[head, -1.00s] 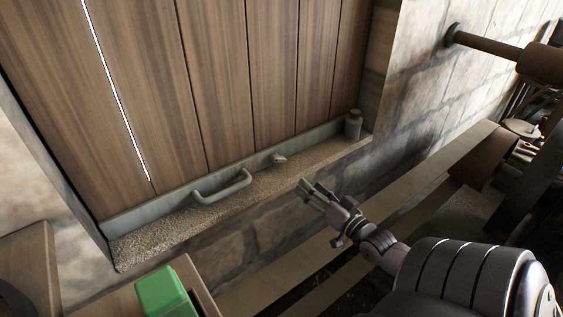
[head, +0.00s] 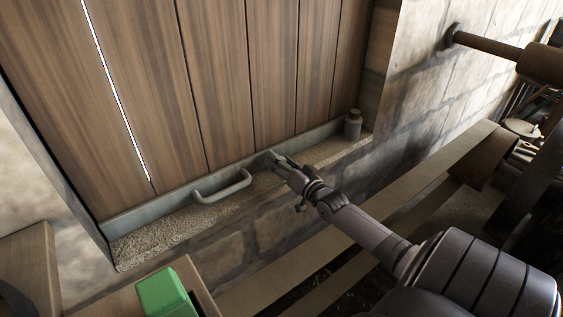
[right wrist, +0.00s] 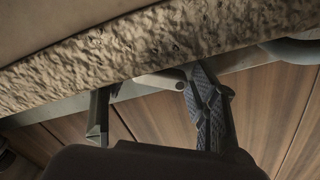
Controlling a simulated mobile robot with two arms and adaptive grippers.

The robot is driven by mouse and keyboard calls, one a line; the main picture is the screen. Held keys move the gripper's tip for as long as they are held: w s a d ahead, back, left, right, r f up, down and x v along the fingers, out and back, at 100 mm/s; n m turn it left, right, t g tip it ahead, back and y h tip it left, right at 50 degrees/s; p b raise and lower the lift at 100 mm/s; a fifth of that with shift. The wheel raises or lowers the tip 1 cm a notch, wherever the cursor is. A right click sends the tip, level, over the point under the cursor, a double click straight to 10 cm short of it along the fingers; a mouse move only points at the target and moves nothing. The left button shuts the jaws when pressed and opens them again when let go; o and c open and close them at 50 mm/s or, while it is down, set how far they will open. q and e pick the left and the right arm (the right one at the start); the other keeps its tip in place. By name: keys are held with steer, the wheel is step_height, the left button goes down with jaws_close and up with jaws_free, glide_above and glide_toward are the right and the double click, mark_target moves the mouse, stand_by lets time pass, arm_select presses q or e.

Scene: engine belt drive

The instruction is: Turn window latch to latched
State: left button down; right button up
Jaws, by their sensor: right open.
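The window latch (right wrist: 163,82) is a small pale grey knob on the metal rail along the bottom of the wooden plank window. In the right wrist view it lies between the two fingers of my right gripper (right wrist: 153,105), closer to the right finger. The fingers are open, and I cannot tell whether either touches it. In the head view my right gripper (head: 277,162) is at the rail and mostly hides the latch. My left gripper is not in view.
A grey bar handle (head: 224,187) sits on the rail left of the latch. A small grey bottle (head: 352,125) stands at the right end of the rough stone sill (head: 150,244). A green block (head: 162,294) is at the lower left. A pipe (head: 485,43) juts from the wall at right.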

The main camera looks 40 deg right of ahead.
steer(key=shift+c, duration=0.5)
steer(key=c, duration=0.8)
steer(key=shift+n, duration=0.3)
steer(key=shift+n+p, duration=0.6)
steer(key=shift+n, duration=0.3)
steer(key=shift+n+p, duration=0.55)
steer(key=shift+n, duration=1.25)
steer(key=o, duration=0.9)
